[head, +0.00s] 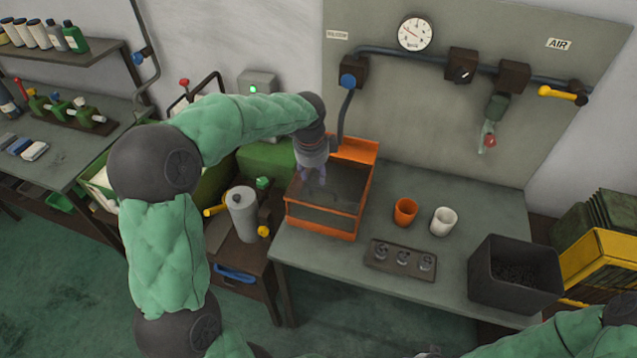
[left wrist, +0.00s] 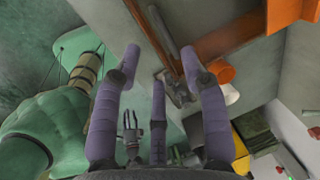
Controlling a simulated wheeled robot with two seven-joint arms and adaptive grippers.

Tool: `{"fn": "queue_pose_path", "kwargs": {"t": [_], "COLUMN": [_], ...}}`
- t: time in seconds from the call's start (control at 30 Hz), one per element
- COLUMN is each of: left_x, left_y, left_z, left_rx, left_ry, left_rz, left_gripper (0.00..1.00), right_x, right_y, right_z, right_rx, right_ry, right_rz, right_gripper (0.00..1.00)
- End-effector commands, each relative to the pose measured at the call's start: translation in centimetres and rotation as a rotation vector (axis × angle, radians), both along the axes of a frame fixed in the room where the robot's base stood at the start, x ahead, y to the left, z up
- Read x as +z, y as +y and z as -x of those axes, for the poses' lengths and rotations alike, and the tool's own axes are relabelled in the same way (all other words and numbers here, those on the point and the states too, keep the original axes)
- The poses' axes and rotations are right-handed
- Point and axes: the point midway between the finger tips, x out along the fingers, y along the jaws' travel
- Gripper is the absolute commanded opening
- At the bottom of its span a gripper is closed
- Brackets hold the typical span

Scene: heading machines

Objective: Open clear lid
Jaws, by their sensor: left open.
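An orange box (head: 322,222) with a clear lid (head: 345,185) stands at the left of the grey bench. The lid looks down over the box, and dark contents show faintly through it. My left gripper (head: 312,182) points down over the left part of the lid, fingers spread and empty. I cannot tell whether the fingertips touch the lid. In the left wrist view the fingers (left wrist: 160,85) are apart, with an orange-brown edge of the box (left wrist: 215,42) beyond them. A small, dim gripper-like hand, perhaps my right gripper (left wrist: 131,138), shows there; its state is unclear.
Right of the box on the bench (head: 325,265) are an orange cup (head: 405,211), a white cup (head: 444,221), a grey holed block (head: 400,257) and a dark bin (head: 515,273). A grey canister (head: 241,214) stands left of the box. Pipes and a gauge (head: 415,33) are behind.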

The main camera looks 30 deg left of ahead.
Motion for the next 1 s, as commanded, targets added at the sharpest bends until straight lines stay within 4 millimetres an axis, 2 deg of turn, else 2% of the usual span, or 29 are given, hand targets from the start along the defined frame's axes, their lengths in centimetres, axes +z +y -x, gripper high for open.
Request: {"fn": "queue_pose_path", "kwargs": {"t": [0.03,0.2,0.4,0.6,0.87,0.93,1.0], "left_x": [-1.2,-4.2,-6.7,-7.8,-7.8,-7.8,-7.8], "left_y": [0.0,0.2,0.3,0.3,0.3,0.3,0.3], "left_z": [-0.1,-0.7,-1.3,-1.5,-1.6,-1.6,-1.6], "left_rx": [0.000,0.000,0.002,0.002,0.002,0.002,0.002], "left_ry": [0.004,0.002,0.001,-0.001,-0.001,-0.001,-0.001], "left_rz": [0.001,0.000,0.002,0.001,0.001,0.001,0.001], "left_gripper": [0.43,0.43,0.43,0.43,0.43,0.29,0.10], "right_x": [-0.3,-0.7,-1.1,-1.2,-1.2,-1.2,-1.2], "right_y": [0.0,0.0,0.0,0.0,0.0,0.0,0.0], "right_z": [0.0,0.0,0.0,0.0,0.0,0.0,0.0], "right_rx": [0.000,0.000,0.000,0.000,0.000,0.000,0.000], "right_ry": [0.000,0.000,-0.001,-0.001,-0.001,-0.001,-0.001], "right_rz": [0.000,0.000,0.000,0.000,0.000,0.000,0.000], "right_gripper": [0.40,0.40,0.40,0.40,0.40,0.40,0.40]}}
